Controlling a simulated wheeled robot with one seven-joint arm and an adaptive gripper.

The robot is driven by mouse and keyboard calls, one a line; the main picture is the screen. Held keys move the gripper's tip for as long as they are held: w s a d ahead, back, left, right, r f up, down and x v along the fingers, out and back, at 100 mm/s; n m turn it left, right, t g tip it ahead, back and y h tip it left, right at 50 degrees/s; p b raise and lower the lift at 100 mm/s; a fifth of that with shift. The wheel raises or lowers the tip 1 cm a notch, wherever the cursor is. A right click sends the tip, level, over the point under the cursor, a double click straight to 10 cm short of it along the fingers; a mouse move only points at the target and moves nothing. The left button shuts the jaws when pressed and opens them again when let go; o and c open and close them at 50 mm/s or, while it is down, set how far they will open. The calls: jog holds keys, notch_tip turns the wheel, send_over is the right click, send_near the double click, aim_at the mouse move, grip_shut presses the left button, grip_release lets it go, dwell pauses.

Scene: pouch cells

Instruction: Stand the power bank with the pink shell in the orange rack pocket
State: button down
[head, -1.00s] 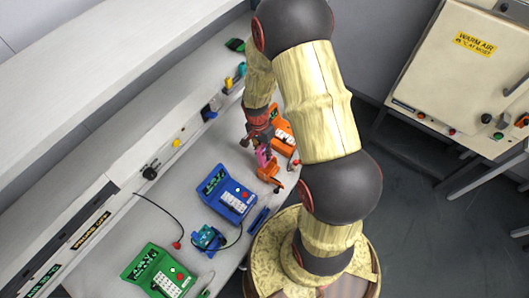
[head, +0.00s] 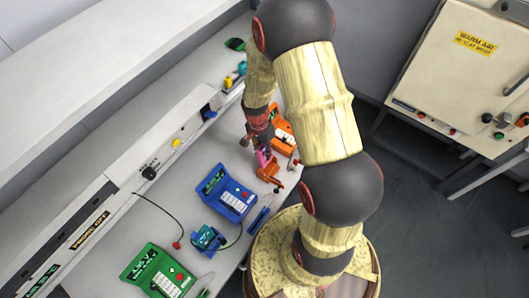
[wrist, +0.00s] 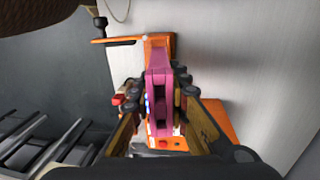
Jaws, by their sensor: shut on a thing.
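The pink-shelled power bank (wrist: 158,88) is upright between the fingers of my gripper (wrist: 160,98), which is shut on it. In the head view, the power bank (head: 262,157) shows as a small pink patch below my gripper (head: 260,146). The orange rack (head: 268,174) is directly below it, at the bench's front side. In the wrist view, orange rack parts (wrist: 158,41) show just beyond the power bank's far end. The pocket opening is hidden by the power bank and fingers, so I cannot tell whether its lower end is inside.
An orange tester (head: 279,120) stands close behind the rack. A blue tester (head: 228,194), a blue rack (head: 207,238) and a green tester (head: 158,273) stand nearer on the bench, with dark leads between them. A cream warm-air cabinet (head: 460,75) stands at the right.

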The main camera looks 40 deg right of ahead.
aim_at(263, 146)
jog(key=shift+s+d+f+b, duration=0.1)
jog(key=shift+s+f+b, duration=0.1)
jog(key=shift+f+b, duration=0.9)
jog(key=shift+s+f+b, duration=0.15)
jog(key=shift+f+b, duration=0.6)
jog(key=shift+f, duration=0.55)
jog(key=c, duration=1.6)
grip_release()
jog(key=shift+c, duration=0.2)
jog(key=r, duration=0.4)
jog(key=w+r, duration=0.1)
jog(key=r, duration=0.6)
jog(key=shift+w+a+r, duration=0.25)
jog(key=shift+r, duration=0.15)
